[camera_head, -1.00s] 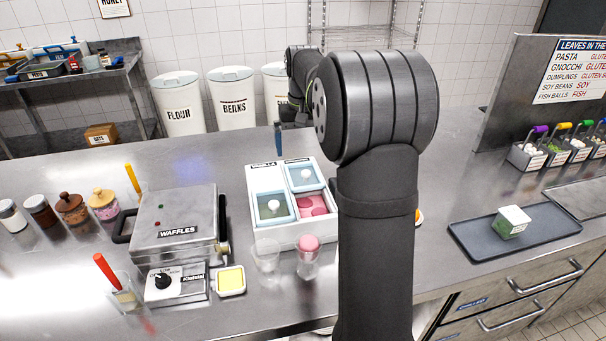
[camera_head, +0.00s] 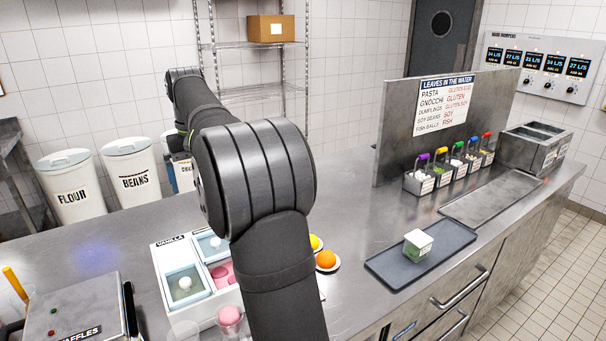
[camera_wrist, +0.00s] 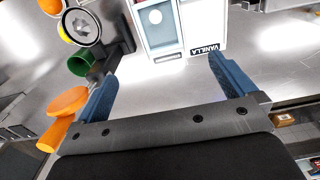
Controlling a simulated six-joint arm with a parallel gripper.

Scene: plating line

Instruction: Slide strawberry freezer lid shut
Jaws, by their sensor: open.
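The white two-bay freezer box (camera_head: 206,319) stands on the steel counter, partly hidden by my arm. Its left bay, by the VANILLA label, has a pale blue lid (camera_head: 180,291) with a white knob. In the right bay, the strawberry lid (camera_head: 206,248) sits toward the far end, and pink ice cream (camera_head: 219,272) shows uncovered at the near end. In the wrist view the box's labelled end and the strawberry lid (camera_wrist: 167,33) are at the top. My gripper (camera_wrist: 162,67) is open and empty, its blue fingers apart, short of the box. My arm hides it in the head view.
A waffle maker (camera_head: 75,312) stands left of the freezer, and a glass with a pink top (camera_head: 230,318) stands in front. An orange (camera_head: 326,259) lies on a plate to the right, near a dark tray (camera_head: 385,270) holding a small carton (camera_head: 417,246).

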